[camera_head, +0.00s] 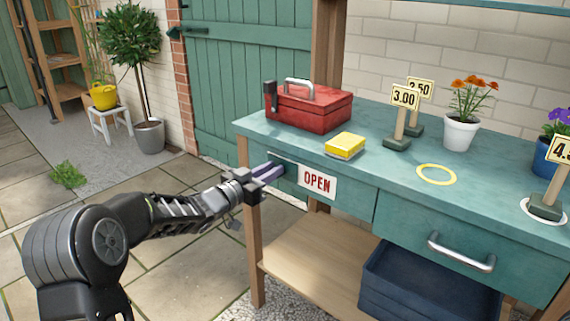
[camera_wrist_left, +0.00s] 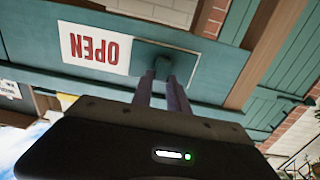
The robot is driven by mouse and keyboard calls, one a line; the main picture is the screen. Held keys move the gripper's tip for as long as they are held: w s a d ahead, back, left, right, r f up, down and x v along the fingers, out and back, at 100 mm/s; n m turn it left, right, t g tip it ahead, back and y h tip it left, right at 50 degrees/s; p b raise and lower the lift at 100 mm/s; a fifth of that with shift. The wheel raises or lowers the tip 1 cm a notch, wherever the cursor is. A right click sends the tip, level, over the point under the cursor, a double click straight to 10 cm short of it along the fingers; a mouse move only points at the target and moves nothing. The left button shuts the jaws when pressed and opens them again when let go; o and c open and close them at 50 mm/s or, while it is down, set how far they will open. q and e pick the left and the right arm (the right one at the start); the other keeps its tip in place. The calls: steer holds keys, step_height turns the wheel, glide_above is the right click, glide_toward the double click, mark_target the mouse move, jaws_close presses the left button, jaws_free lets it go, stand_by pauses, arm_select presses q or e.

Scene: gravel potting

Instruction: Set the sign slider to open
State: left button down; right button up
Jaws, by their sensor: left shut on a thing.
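The sign on the teal table's front (camera_head: 317,182) is white and reads OPEN in red letters. In the left wrist view the same sign (camera_wrist_left: 95,48) appears upside down. Just left of it in the head view is a dark slider plate (camera_head: 288,160), partly hidden by my fingers. My left gripper (camera_head: 278,171) reaches it from the left, its fingers close together and shut on the slider's small handle. In the left wrist view the fingertips (camera_wrist_left: 163,72) meet in front of the dark slider plate (camera_wrist_left: 190,66). The handle itself is mostly hidden between the fingers. My right gripper is not in view.
On the tabletop stand a red toolbox (camera_head: 310,108), a yellow sponge-like block (camera_head: 345,144), price signs (camera_head: 404,98) and flower pots (camera_head: 460,132). A drawer handle (camera_head: 461,253) juts out at the right. A blue crate (camera_head: 425,285) sits below.

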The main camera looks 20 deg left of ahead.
arm_select(q)
steer(key=shift+a+r, duration=0.1)
steer(key=shift+a, duration=0.1)
steer(key=c, duration=1.3)
jaws_free()
steer(key=p+v, duration=0.1)
steer(key=v, duration=0.6)
steer(key=shift+s+a, duration=0.1)
steer(key=shift+s, duration=0.2)
